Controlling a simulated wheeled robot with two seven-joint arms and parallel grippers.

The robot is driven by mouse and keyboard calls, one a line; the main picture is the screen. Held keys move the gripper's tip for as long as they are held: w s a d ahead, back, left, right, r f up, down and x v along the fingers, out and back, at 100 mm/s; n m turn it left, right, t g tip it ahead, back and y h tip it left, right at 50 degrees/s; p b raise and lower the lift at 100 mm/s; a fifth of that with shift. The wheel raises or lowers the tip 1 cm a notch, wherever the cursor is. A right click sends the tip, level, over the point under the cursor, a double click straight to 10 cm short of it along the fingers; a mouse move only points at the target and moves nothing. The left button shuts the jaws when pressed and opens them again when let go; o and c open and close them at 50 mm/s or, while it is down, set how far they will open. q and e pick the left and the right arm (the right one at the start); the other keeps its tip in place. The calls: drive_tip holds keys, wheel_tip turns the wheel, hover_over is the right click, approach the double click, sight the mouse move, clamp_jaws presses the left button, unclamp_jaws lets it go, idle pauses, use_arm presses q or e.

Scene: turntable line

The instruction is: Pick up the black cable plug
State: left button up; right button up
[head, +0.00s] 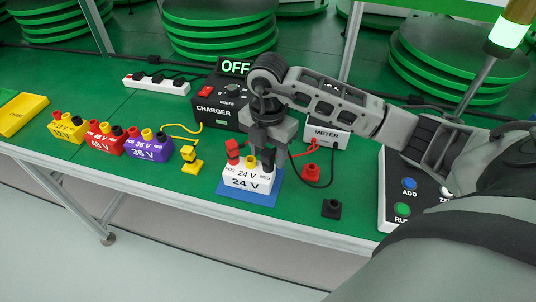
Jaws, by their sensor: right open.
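The black cable plug (268,160) stands upright at the right end of the white 24 V block (247,182), apparently in its black socket. A dark cable runs from near it toward the meter (327,134). My right gripper (268,147) points down just above the block, open, with its fingers by the top of the black plug. The fingers partly hide the plug, so I cannot tell whether they touch it. A red plug (233,152) stands at the left end of the same block. My left gripper is not in view.
Red (311,172) and black (331,209) holders stand to the right on the green table. A yellow plug (191,166) and coloured blocks (105,138) stand left. The charger (217,108) is behind; a button panel (397,190) is right, beneath my arm.

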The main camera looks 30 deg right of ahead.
drive_tip(key=shift+f, duration=0.45)
drive_tip(key=shift+c, duration=0.2)
drive_tip(key=c, duration=1)
drive_tip(key=shift+r, duration=0.1)
drive_tip(key=shift+r, duration=0.55)
drive_tip(key=s+a+r, duration=0.7)
drive_tip(key=s+r, duration=0.4)
drive_tip(key=shift+s+a+r+p, duration=0.2)
drive_tip(key=shift+s+r+p, duration=0.2)
drive_tip(key=shift+c, duration=0.3)
